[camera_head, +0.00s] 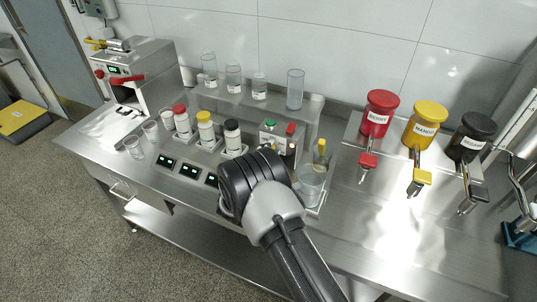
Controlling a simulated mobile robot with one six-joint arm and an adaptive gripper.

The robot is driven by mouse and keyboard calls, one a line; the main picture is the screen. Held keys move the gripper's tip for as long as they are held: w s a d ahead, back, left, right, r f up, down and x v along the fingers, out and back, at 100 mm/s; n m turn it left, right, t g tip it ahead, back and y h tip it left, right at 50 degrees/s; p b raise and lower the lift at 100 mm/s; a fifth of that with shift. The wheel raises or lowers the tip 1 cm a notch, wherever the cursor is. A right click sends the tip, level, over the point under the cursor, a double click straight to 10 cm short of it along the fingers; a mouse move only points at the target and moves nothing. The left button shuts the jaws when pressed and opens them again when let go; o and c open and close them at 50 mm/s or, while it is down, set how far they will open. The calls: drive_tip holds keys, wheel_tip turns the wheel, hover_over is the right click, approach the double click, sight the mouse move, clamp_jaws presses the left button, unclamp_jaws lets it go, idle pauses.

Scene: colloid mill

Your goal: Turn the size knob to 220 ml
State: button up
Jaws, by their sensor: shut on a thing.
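A small grey control box (267,131) stands on the steel counter, with a green part (270,123) on top and a red-topped part (291,129) at its right. My gripper (271,149) is at the front of this box, largely hidden behind my dark wrist. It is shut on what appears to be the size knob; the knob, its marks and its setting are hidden.
White bottles with red, yellow and black caps (205,130) stand left of my wrist. A glass beaker (311,184) and a yellow-topped bottle (320,158) are close on the right. Clear cylinders (233,78) line the rear shelf. Red, yellow and black dispensers (426,122) stand farther right.

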idle(0.4)
drive_tip(key=o, duration=1.1)
wheel_tip(320, 180, up, 10)
drive_tip(key=shift+w+a+r, duration=0.1)
drive_tip(key=shift+c, duration=0.2)
